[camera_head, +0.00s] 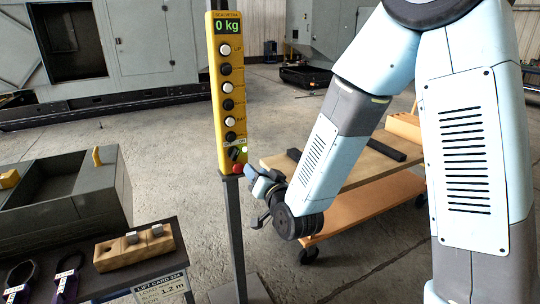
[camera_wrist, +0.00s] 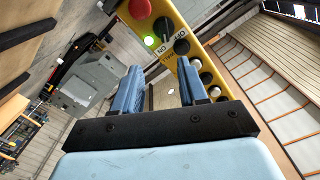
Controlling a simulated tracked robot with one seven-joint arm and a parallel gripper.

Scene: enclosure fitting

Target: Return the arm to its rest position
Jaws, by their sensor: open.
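My arm reaches in from the upper right in the head view, bent downward. My gripper (camera_head: 262,186) is at its lower end, close to the bottom of a yellow control box (camera_head: 229,150). In the wrist view my gripper (camera_wrist: 160,88) has its two blue fingers apart with nothing between them. I cannot tell whether a finger touches the box.
The box stands on a grey post (camera_head: 236,235); its display (camera_head: 228,27) reads 0 kg. A wooden-topped cart (camera_head: 365,205) stands behind my arm. A grey bin (camera_head: 75,205) and a wooden block (camera_head: 134,250) are at left. Open floor (camera_head: 160,130) lies behind.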

